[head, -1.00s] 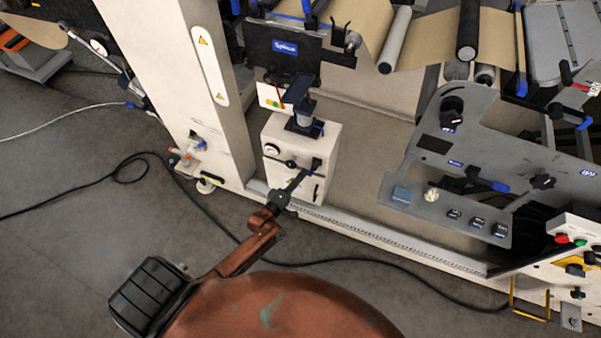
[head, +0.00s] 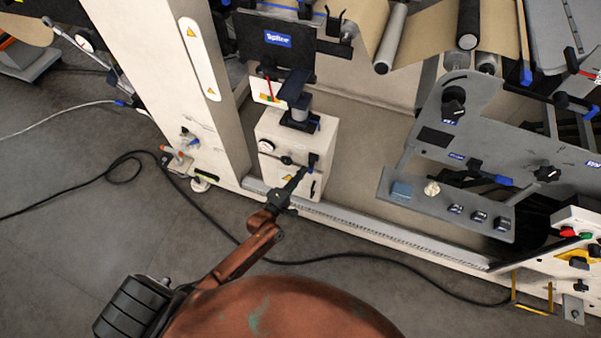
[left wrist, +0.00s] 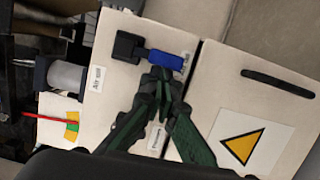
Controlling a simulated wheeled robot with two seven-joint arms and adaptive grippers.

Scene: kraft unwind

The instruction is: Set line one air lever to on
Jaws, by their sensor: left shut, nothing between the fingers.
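The air lever has a black square hub (left wrist: 127,46) and a blue handle (left wrist: 165,59), on the pale face of a control box (head: 268,132). In the left wrist view the handle points right from the hub, and a label reading "Air" (left wrist: 96,78) sits below left of it. My left gripper (left wrist: 162,76) is shut and empty, its fingertips at the handle's lower edge; I cannot tell whether they touch it. In the head view the left gripper (head: 302,174) reaches up to the box front, just below the small dark lever hub (head: 313,158). My right gripper is out of view.
A warning-triangle label (left wrist: 243,146) and a black slot or handle (left wrist: 278,83) are on the box face. A gauge (head: 267,146) is at its upper left. A rail (head: 375,233) runs along the machine base, and a black cable (head: 350,257) lies on the floor.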

